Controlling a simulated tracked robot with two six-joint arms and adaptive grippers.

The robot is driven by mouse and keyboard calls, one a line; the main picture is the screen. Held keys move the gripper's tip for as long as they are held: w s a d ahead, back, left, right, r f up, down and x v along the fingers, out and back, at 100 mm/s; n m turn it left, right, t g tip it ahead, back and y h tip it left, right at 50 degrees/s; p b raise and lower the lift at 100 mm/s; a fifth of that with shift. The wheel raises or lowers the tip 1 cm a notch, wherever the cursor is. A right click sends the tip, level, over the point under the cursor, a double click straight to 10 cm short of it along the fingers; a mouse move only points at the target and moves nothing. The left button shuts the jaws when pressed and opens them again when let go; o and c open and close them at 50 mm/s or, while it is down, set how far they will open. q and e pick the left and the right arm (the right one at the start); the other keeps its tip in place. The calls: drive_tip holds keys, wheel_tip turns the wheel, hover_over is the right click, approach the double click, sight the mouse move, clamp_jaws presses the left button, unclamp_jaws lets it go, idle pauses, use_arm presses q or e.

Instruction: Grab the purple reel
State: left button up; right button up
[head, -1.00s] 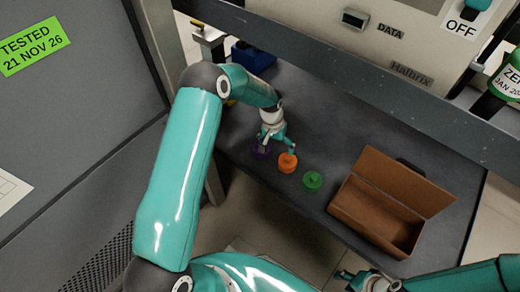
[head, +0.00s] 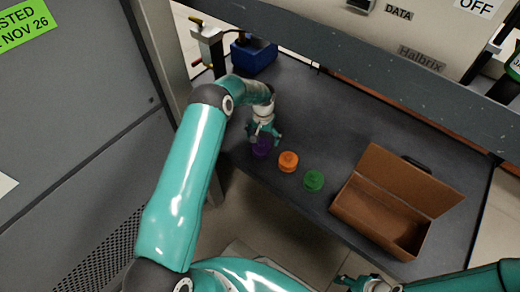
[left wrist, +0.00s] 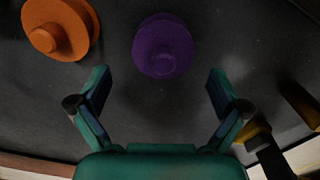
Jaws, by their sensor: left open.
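The purple reel (head: 262,148) stands on the dark table near its front edge, at the left end of a row of reels. In the left wrist view the purple reel (left wrist: 163,46) lies ahead of the fingertips, about midway between their lines. My left gripper (head: 264,133) is open and empty, just above and beside the purple reel in the head view. In the left wrist view its two fingers (left wrist: 160,88) are spread wide with bare table between them. My right gripper (head: 362,284) shows at the bottom edge, and its jaws are unclear.
An orange reel (head: 288,161) stands close right of the purple one, and a green reel (head: 313,180) farther right. An open brown box (head: 385,222) is at the table's right. A blue container (head: 252,55) stands at the back left. The table's middle is clear.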

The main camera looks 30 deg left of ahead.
use_arm(q)
drive_tip(key=shift+s+a+f+b, duration=0.15)
drive_tip(key=shift+f+b, duration=0.55)
drive_tip(key=shift+f, duration=0.7)
drive_tip(key=shift+s+d+f+b, duration=0.1)
drive_tip(key=shift+f+b, duration=0.55)
drive_tip(key=shift+f, duration=0.7)
drive_tip(key=c, duration=1.2)
drive_tip(key=shift+c, duration=0.4)
drive_tip(key=shift+r, duration=0.15)
